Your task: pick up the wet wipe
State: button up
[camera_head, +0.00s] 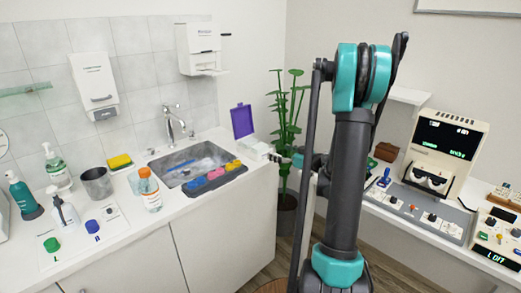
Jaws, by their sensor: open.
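A white box (256,147) with a raised purple lid (242,121) stands at the right end of the sink counter. It looks like a wipes box, but I cannot make out a wet wipe in it at this size. My gripper (274,157) is small and dark in this view, right at the box's right side. It is open, with nothing visible held in it. I cannot tell whether its fingertips touch the box. My arm hides part of the view to the right of it.
A dark tray (216,188) with pink, blue and yellow items lies before the sink (190,163). An orange-capped bottle (150,192) stands left of it. A potted plant (290,110) rises behind my gripper. A console desk (415,215) is at right.

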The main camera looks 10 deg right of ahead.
aim_at(261, 146)
jog(key=x, duration=1)
jog(key=shift+a, duration=0.25)
jog(key=c, duration=0.9)
